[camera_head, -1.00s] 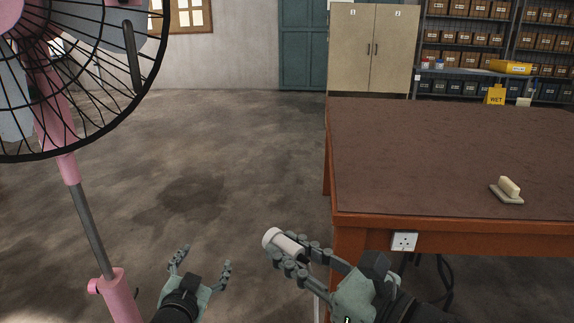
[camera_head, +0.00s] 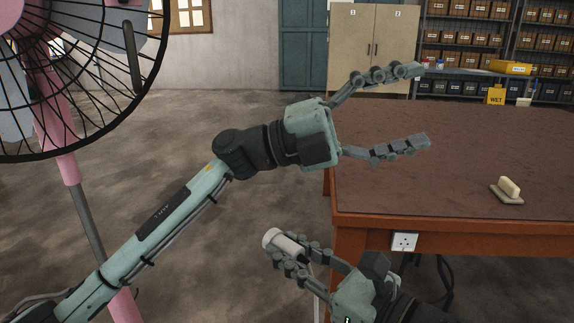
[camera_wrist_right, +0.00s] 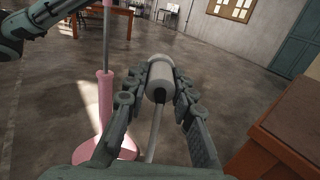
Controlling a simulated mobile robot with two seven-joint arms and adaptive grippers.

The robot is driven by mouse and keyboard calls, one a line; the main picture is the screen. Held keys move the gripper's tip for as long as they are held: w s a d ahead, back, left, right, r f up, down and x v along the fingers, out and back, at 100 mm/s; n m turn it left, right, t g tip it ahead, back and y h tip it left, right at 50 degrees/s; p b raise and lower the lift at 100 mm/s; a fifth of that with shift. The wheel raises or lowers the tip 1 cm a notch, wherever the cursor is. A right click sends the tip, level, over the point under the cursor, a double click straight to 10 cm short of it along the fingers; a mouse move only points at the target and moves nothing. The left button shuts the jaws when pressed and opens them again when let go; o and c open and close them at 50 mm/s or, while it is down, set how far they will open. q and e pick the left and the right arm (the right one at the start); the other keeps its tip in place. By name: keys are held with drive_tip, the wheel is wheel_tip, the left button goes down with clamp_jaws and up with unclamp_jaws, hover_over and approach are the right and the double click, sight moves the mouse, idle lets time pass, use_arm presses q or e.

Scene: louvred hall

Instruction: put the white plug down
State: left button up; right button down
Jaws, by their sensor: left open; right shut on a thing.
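The white plug (camera_head: 283,242) is a short white cylinder with a pale cable hanging from it. My right gripper (camera_head: 292,252) is shut on it, in front of the table's near left corner and lower than the tabletop. In the right wrist view the plug (camera_wrist_right: 160,76) sits between both fingers, with its cable running back toward the palm. My left gripper (camera_head: 408,106) is open and empty, its fingers spread in front of the table's far left part in the picture.
The brown-topped table (camera_head: 460,185) fills the right and is mostly bare. A cream block on a grey base (camera_head: 507,190) lies there. A socket (camera_head: 404,241) is on its front edge. A pink fan (camera_head: 68,168) stands left. A yellow WET sign (camera_head: 496,95) stands at the back.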

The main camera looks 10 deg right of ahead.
use_arm(q)
drive_tip(key=s+d+f+m+g+y, duration=0.2)
drive_tip(key=s+f+m+y, duration=0.25)
drive_tip(key=s+y, duration=0.2)
drive_tip(key=m+t+y, duration=0.1)
drive_tip(key=t+y, duration=0.6)
drive_tip(key=y, duration=0.8)
hover_over(287, 239)
wheel_tip(287, 239, down, 3)
drive_tip(key=shift+h, duration=0.25)
wheel_tip(287, 239, down, 12)
drive_tip(key=shift+r, duration=0.1)
